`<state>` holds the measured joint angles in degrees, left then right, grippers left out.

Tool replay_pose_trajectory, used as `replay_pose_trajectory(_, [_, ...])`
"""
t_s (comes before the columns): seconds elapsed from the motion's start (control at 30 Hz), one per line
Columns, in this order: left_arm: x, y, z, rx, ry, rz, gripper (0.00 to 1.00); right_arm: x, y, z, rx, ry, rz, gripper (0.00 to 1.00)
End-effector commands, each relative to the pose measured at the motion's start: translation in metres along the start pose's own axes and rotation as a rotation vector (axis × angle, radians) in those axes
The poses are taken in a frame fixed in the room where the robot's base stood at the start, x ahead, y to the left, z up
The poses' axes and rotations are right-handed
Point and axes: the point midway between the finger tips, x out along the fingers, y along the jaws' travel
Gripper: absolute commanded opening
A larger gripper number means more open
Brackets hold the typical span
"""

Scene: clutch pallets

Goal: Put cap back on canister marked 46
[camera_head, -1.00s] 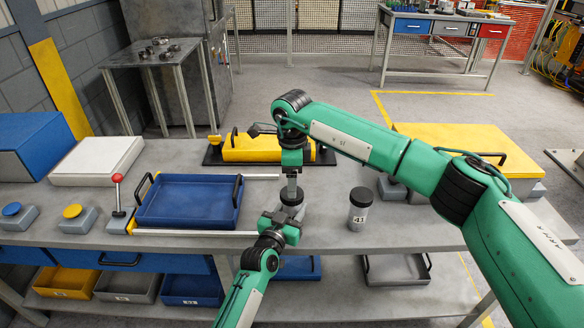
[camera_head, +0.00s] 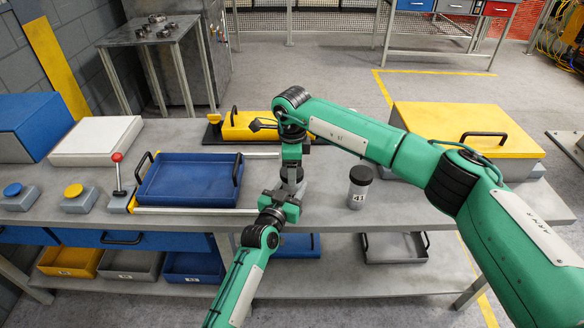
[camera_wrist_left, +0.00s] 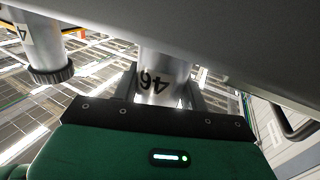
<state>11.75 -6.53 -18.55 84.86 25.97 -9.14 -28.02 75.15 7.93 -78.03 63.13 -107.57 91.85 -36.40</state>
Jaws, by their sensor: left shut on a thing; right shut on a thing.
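The canister marked 46 (camera_wrist_left: 158,85) is a grey cylinder; its label appears upside down in the left wrist view. My left gripper (camera_head: 286,196) is shut around its body from the front; it also shows in the left wrist view (camera_wrist_left: 160,98). My right gripper (camera_head: 292,161) points down right above the canister, shut on the dark cap (camera_head: 291,174). In the head view, the grippers mostly hide canister and cap, so I cannot tell whether the cap touches the rim. The canister's top end is hidden in the left wrist view.
A capped canister marked 41 (camera_head: 359,187) stands close by on the right of the bench; it also shows in the left wrist view (camera_wrist_left: 42,45). A blue tray (camera_head: 190,199) lies to the left. A yellow-lidded box (camera_head: 470,130) stands at the right.

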Motion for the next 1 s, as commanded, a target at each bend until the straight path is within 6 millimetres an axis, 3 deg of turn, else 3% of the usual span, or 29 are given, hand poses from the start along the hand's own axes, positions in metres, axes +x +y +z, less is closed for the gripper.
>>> replay_pose_trajectory(0.17, [0.0,0.0,0.0,0.0,0.0,0.0,0.0,0.0,0.0,0.0,0.007,0.0,0.0,0.29])
replay_pose_trajectory(0.2, [0.0,0.0,0.0,0.0,0.0,0.0,0.0,0.0,0.0,0.0,0.007,0.0,0.0,0.65])
replay_pose_trajectory(0.3, [0.0,0.0,0.0,0.0,0.0,0.0,0.0,0.0,0.0,0.0,0.007,0.0,0.0,0.82])
replay_pose_trajectory(0.67, [0.0,0.0,0.0,0.0,0.0,0.0,0.0,-0.006,-0.001,0.0,0.006,0.0,-0.001,0.82])
replay_pose_trajectory(0.77, [0.0,0.0,0.0,0.0,0.0,0.0,0.0,-0.019,-0.001,0.0,0.006,-0.001,-0.003,0.82])
replay_pose_trajectory(1.0, [0.0,0.0,0.0,0.0,0.0,0.0,0.0,-0.07,-0.001,0.0,0.006,0.0,-0.003,0.82])
